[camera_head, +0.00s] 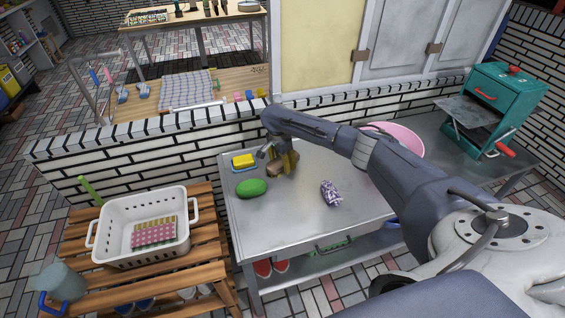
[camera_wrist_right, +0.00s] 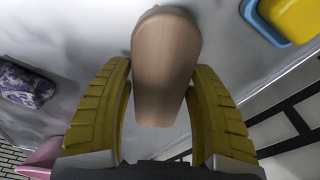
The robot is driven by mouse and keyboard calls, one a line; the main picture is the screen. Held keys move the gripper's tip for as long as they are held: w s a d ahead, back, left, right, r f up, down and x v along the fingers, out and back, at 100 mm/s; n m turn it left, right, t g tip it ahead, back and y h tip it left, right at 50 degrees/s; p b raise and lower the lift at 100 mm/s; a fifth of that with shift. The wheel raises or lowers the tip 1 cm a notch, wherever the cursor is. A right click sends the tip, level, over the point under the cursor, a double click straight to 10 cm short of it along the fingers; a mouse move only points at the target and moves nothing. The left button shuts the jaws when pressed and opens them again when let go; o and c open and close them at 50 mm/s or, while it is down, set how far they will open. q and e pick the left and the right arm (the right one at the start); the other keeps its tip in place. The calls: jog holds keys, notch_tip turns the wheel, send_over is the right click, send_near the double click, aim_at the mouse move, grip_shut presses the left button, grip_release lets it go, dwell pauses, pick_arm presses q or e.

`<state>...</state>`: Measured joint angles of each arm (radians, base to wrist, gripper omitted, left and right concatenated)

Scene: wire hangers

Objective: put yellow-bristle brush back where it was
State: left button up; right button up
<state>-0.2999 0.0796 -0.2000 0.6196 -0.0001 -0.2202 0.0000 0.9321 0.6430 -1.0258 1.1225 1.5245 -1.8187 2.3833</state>
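A brush with a tan wooden body (camera_head: 275,169) is at my right gripper (camera_head: 285,163), over the left part of the metal table. In the right wrist view, the wooden brush (camera_wrist_right: 165,65) lies between the yellow fingers of my right gripper (camera_wrist_right: 160,80). Both fingertips appear to touch its sides, so the gripper looks shut on it. Its bristles are hidden, and I cannot tell whether it touches the tabletop. My left gripper is not in view.
On the metal table (camera_head: 300,228) are a yellow sponge on a blue dish (camera_head: 244,161), a green oval object (camera_head: 252,187), a purple patterned item (camera_head: 331,194) and a pink basin (camera_head: 400,134). A white basket (camera_head: 128,257) stands on the wooden rack at left. The table's front is clear.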

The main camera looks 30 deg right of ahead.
aim_at(279, 161)
jog(key=shift+o, duration=1)
jog(key=shift+r, duration=0.2)
notch_tip(279, 161, up, 12)
jog(key=a, duration=0.1)
jog(key=shift+a, duration=0.2)
